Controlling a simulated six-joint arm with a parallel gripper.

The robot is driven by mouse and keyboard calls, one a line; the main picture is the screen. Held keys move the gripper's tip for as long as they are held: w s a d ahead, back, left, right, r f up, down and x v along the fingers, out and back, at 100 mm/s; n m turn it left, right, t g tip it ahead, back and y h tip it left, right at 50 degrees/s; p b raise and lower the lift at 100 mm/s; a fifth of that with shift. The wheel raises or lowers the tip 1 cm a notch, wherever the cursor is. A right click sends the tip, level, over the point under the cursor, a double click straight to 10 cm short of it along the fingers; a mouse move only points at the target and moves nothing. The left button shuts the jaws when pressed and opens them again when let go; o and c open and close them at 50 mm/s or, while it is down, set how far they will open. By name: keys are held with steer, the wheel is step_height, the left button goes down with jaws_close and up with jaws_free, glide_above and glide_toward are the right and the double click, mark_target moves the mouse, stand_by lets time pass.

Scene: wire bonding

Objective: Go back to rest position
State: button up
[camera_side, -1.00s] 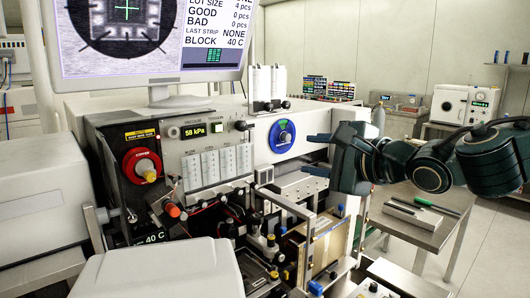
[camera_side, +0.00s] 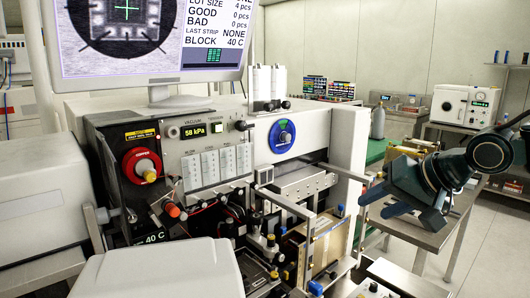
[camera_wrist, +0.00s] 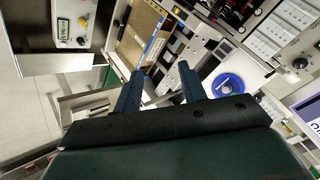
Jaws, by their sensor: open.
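My gripper (camera_side: 378,205) is on the right of the side view, in the air in front of the small steel side table, its fingers pointing left and tilted down. Its two blue fingers are apart with nothing between them, which also shows in the wrist view (camera_wrist: 160,82). The wire bonding machine (camera_side: 345,135) stands to the left of my gripper, and the fingers are clear of it. Its blue dial (camera_side: 282,136) shows on the front panel, and also in the wrist view (camera_wrist: 227,86).
The steel side table (camera_side: 425,237) stands behind and below my gripper. A brown-faced magazine (camera_side: 327,252) sits at the machine's lower right. A red knob (camera_side: 142,165) and a monitor (camera_side: 150,82) are farther left. A grey bottle (camera_side: 377,123) stands on a green surface behind.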

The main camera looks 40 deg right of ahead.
steer(key=s+f+n+g+y, duration=0.1)
steer(key=s+f+n+g, duration=0.2)
steer(key=s+n, duration=0.6)
steer(key=shift+s+f+n+g, duration=0.15)
steer(key=shift+s+n+g, duration=0.15)
steer(key=shift+n, duration=0.2)
steer(key=shift+d, duration=0.1)
stand_by(0.5)
